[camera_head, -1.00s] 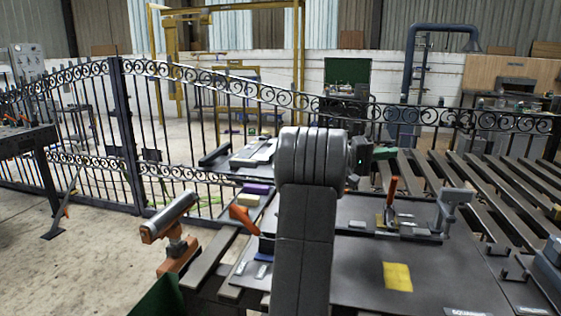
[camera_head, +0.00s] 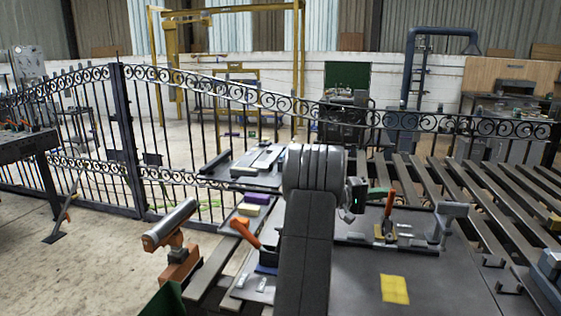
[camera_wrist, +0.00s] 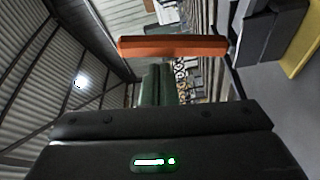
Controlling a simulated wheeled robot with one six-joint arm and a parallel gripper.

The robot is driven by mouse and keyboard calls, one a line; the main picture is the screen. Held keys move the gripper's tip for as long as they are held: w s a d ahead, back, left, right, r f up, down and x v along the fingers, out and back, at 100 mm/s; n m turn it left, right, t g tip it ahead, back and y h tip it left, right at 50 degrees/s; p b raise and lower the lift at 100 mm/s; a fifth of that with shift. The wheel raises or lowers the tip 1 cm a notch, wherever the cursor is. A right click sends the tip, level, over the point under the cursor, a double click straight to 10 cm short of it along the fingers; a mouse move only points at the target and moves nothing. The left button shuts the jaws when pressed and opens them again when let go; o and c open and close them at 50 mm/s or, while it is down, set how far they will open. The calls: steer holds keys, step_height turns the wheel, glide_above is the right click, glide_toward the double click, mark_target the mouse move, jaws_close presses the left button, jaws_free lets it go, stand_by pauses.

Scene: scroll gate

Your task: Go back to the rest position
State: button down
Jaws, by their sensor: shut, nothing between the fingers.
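My arm rises in the lower middle of the head view, with its dark upper joint in front of the work table (camera_head: 350,285). My gripper (camera_head: 376,193) is to the right of that joint, above the table, close to an orange upright handle (camera_head: 390,203) in the picture. I cannot tell whether they touch. In the wrist view, the black gripper body with a green light fills the bottom, and the green fingers (camera_wrist: 157,85) are together and empty. An orange bar (camera_wrist: 172,46) crosses beyond them.
A clamp-like stand (camera_head: 447,224) and a yellow patch (camera_head: 395,289) are on the table's right. An orange tool holder (camera_head: 180,262) stands at the left. Slatted rails (camera_head: 490,185) run right. A scrolled iron gate (camera_head: 125,140) stands behind; open floor (camera_head: 80,275) lies left.

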steer(key=shift+w+d+f+n+y+p, duration=0.2)
steer(key=shift+w+n+p, duration=0.4)
steer(key=shift+p, duration=1.75)
steer(key=shift+w+d+r+n+y+p, duration=0.2)
steer(key=shift+w+n+p, duration=0.4)
steer(key=shift+p, duration=1.75)
steer(key=shift+w+f+n+y+p, duration=0.1)
steer(key=shift+w+n+y+p, duration=0.5)
steer(key=shift+p, duration=1.75)
steer(key=shift+f+n+p, duration=0.15)
steer(key=shift+n+p, duration=0.35)
steer(key=shift+p, duration=0.4)
steer(key=shift+w+d+f, duration=0.15)
steer(key=shift+w+f, duration=0.15)
steer(key=shift+w, duration=0.05)
